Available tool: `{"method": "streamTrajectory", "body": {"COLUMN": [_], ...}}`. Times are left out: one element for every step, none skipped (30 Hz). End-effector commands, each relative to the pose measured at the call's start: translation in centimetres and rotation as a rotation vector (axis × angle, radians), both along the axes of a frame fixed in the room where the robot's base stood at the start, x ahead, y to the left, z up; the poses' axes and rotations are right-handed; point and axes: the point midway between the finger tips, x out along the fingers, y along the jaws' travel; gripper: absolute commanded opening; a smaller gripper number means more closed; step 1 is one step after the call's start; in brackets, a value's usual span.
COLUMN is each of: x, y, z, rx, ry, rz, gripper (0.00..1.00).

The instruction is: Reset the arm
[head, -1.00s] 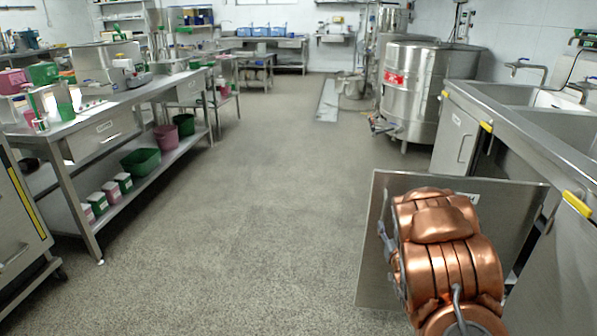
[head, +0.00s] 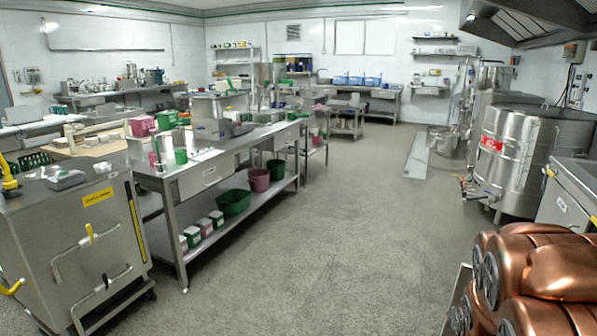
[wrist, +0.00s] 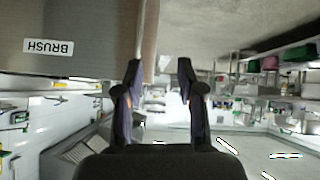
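My gripper (wrist: 160,66) shows in the wrist view with its two dark fingers apart and nothing held between them. The wrist picture is upside down. A brown-grey panel with a white label reading "BRUSH" (wrist: 48,47) fills its upper left. The panel's edge is close to the left fingertip, but I cannot tell whether they touch. In the head view, my copper arm is folded at the lower right and my gripper is hidden. A thin strip of the panel (head: 456,300) shows to the left of the arm.
A steel bench (head: 215,178) with bins on its lower shelf stands at the left. A wheeled steel cabinet (head: 75,240) is at the front left. A steel vat (head: 520,160) and a counter (head: 572,200) stand at the right. The floor (head: 340,230) between is clear.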

Motion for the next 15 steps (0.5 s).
{"method": "streamTrajectory", "body": {"x": [-0.9,-1.6,-2.6,-3.3,-4.1,-5.2,-6.1,-6.9,-8.2,-9.1,-10.0,-11.4,-12.3,-13.4,-14.8], "y": [1.2,1.8,2.7,3.3,4.0,5.0,5.6,6.3,7.3,8.0,8.7,9.6,10.4,11.1,12.0], "z": [2.2,2.7,3.4,3.9,4.5,5.2,5.7,6.3,7.1,7.7,8.2,9.0,9.6,10.2,11.0], "rx": [0.011,0.02,0.033,0.044,0.055,0.068,0.078,0.087,0.1,0.109,0.12,0.134,0.144,0.155,0.167], "ry": [0.031,0.061,0.097,0.125,0.15,0.184,0.216,0.242,0.28,0.306,0.335,0.375,0.399,0.429,0.467], "rz": [0.004,0.005,0.007,0.008,0.011,0.016,0.018,0.023,0.03,0.035,0.041,0.048,0.056,0.062,0.074], "gripper": [0.38,0.38,0.38,0.38,0.38,0.38,0.38,0.38,0.38,0.38,0.38,0.38,0.38,0.38,0.38]}}
